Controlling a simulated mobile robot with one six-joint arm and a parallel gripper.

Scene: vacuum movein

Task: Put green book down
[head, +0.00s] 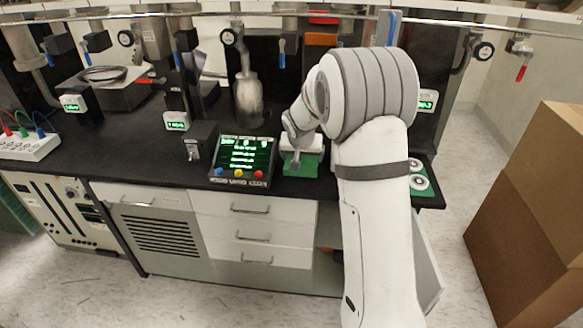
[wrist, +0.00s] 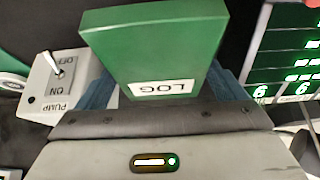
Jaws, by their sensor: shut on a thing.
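The green book (wrist: 150,48) has a white LOG label and fills the upper middle of the wrist view. My gripper (wrist: 155,95) is shut on it, with a blue-grey finger on each side. In the head view the green book (head: 300,167) shows below my gripper (head: 299,150), at the black bench top between the display panel and my forearm. Whether the book touches the bench top I cannot tell. My arm hides part of the bench to the right of it.
A display panel with green readouts (head: 243,160) stands just left of the book. A pump switch box (wrist: 55,80) is close by in the wrist view. A green board with round white parts (head: 419,178) lies at the bench's right end. Cardboard boxes (head: 530,220) stand at far right.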

